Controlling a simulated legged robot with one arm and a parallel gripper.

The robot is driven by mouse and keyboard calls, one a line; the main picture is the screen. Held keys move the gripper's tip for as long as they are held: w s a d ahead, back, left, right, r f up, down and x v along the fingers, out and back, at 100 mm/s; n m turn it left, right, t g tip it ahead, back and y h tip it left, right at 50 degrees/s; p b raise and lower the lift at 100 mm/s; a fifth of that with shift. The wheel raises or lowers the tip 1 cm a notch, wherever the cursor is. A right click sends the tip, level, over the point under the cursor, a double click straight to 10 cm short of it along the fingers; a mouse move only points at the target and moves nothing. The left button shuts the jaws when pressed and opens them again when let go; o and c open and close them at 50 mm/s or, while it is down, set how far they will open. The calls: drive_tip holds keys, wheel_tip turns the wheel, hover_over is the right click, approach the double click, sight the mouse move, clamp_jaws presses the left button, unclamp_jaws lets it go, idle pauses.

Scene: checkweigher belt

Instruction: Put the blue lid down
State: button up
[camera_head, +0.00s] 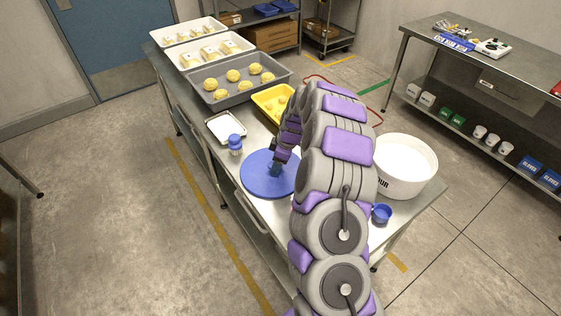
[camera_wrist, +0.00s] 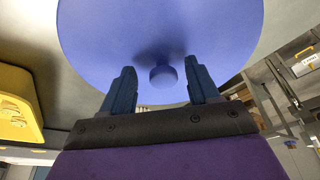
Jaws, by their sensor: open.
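The blue lid (camera_head: 257,180) is a flat round disc. It appears to lie level on the steel table, in front of the yellow bin. In the wrist view the lid (camera_wrist: 110,35) fills the upper middle, with its small round knob (camera_wrist: 163,77) facing me. My gripper (camera_head: 277,169) is over the lid, pointing down at it. In the wrist view its two dark fingers (camera_wrist: 160,68) are apart, one on each side of the knob, with a visible gap on both sides. The arm hides part of the table right of the lid.
A white round tub (camera_head: 404,178) and a blue cup (camera_head: 381,214) stand right of my arm. A blue-capped jar (camera_head: 235,144) and a small white tray (camera_head: 225,116) are left of the lid. A yellow bin (camera_head: 264,98) and a grey dough tray (camera_head: 281,74) lie behind.

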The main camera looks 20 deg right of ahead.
drive_tip(key=shift+a+r, duration=0.2)
drive_tip(key=shift+a, duration=0.15)
drive_tip(key=shift+a+r, duration=0.1)
drive_tip(key=shift+r, duration=0.2)
drive_tip(key=p+v, duration=0.2)
drive_tip(key=v, duration=0.9)
drive_tip(key=shift+d, duration=0.4)
